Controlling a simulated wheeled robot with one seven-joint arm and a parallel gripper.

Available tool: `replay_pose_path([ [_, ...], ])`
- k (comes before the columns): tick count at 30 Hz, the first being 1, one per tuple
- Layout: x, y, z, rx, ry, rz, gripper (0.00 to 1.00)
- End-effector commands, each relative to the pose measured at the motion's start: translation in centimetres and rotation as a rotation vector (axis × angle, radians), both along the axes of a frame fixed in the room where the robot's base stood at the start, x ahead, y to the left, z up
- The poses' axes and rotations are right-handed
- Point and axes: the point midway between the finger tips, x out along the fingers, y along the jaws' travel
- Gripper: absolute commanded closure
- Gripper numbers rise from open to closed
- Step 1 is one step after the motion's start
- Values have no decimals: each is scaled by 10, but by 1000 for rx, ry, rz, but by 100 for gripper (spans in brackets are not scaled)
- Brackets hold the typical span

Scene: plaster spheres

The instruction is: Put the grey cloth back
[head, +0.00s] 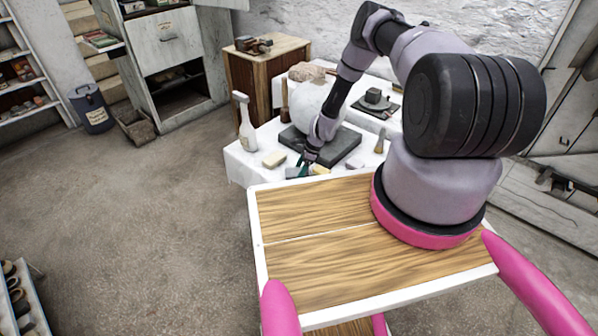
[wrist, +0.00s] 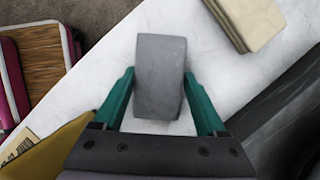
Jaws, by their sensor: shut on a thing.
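The grey cloth (wrist: 160,72) shows in the wrist view as a smooth, folded, block-like grey piece between the two teal fingers. My gripper (wrist: 160,100) is shut on it, with a finger along each side. The white-covered table (wrist: 115,60) lies beneath; I cannot tell whether the cloth touches it. In the head view my gripper (head: 300,170) is low over the front of the table (head: 240,172), in front of the dark slab (head: 340,150). The cloth is not clearly visible there.
A cream block (head: 273,159), a yellow piece (head: 320,170) and the slab lie close around my gripper. A white sphere (head: 315,102), a spray bottle (head: 244,125) and a brush (head: 380,142) stand on the table. Floor (head: 130,220) at left is clear.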

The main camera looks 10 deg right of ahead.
Motion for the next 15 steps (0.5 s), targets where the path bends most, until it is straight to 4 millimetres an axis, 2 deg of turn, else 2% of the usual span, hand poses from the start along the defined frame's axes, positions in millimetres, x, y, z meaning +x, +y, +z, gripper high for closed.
replay_pose_path([
  [1, 0, 0, -1, 0, 0, 0, 15],
  [2, 0, 0, 0, 0, 0, 0, 3],
  [3, 0, 0, 0, 0, 0, 0, 0],
  [11, 0, 0, 2, 0, 0, 0, 0],
  [15, 0, -6, 17, 0, -2, -1, 0],
])
